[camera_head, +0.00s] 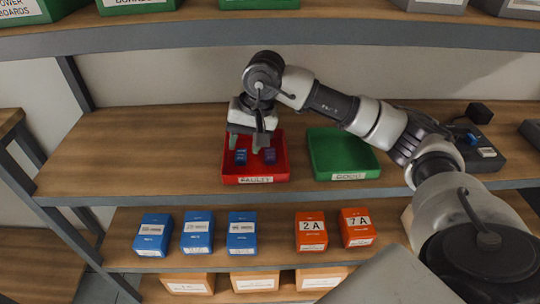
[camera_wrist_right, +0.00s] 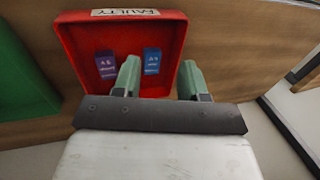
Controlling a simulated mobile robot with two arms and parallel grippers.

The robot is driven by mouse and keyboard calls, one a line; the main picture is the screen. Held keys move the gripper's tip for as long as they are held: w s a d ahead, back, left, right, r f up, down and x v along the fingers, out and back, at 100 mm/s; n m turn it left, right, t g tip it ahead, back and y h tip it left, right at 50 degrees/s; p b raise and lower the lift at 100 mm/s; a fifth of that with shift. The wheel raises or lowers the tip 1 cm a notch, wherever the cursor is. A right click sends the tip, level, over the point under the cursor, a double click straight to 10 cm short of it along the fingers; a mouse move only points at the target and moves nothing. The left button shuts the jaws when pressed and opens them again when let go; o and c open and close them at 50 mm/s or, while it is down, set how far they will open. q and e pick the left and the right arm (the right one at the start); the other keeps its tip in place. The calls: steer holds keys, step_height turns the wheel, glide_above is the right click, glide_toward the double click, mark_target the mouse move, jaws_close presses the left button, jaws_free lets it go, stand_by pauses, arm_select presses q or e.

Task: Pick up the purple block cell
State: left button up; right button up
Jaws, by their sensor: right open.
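The purple block cell (camera_head: 270,156) lies in the red tray (camera_head: 283,172) labelled FAULTY, on the middle shelf. It also shows in the right wrist view (camera_wrist_right: 106,66), outside the fingers and to their left. A blue block cell (camera_head: 241,157) lies left of it in the head view; in the right wrist view this blue cell (camera_wrist_right: 152,61) lines up with the gap between the fingers. My right gripper (camera_head: 245,143) is open and empty over the tray, its green fingers (camera_wrist_right: 159,79) apart. My left gripper is not in view.
A green tray (camera_head: 317,150) labelled GOOD stands right of the red tray and looks empty. A dark device (camera_head: 480,150) sits further right. Blue boxes (camera_head: 197,233) and orange boxes (camera_head: 311,231) stand on the shelf below. An upper shelf edge (camera_head: 200,40) runs above my arm. The middle shelf's left is clear.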

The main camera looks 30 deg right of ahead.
steer(key=d+r+h, duration=0.2)
steer(key=d+h, duration=0.1)
steer(key=d, duration=0.4)
glide_above(270, 153)
steer(key=s, duration=0.1)
step_height(270, 153, down, 4)
steer(key=shift+a+f+p, duration=0.1)
steer(key=shift+f+p, duration=0.15)
steer(key=shift+p, duration=0.05)
steer(key=f, duration=0.1)
steer(key=f+p, duration=0.1)
steer(key=f, duration=0.2)
steer(key=shift+w+f, duration=0.3)
steer(key=shift+f, duration=0.1)
steer(key=shift+w+f+p, duration=0.1)
steer(key=shift+f+p, duration=0.2)
steer(key=shift+f, duration=0.15)
steer(key=c, duration=0.7)
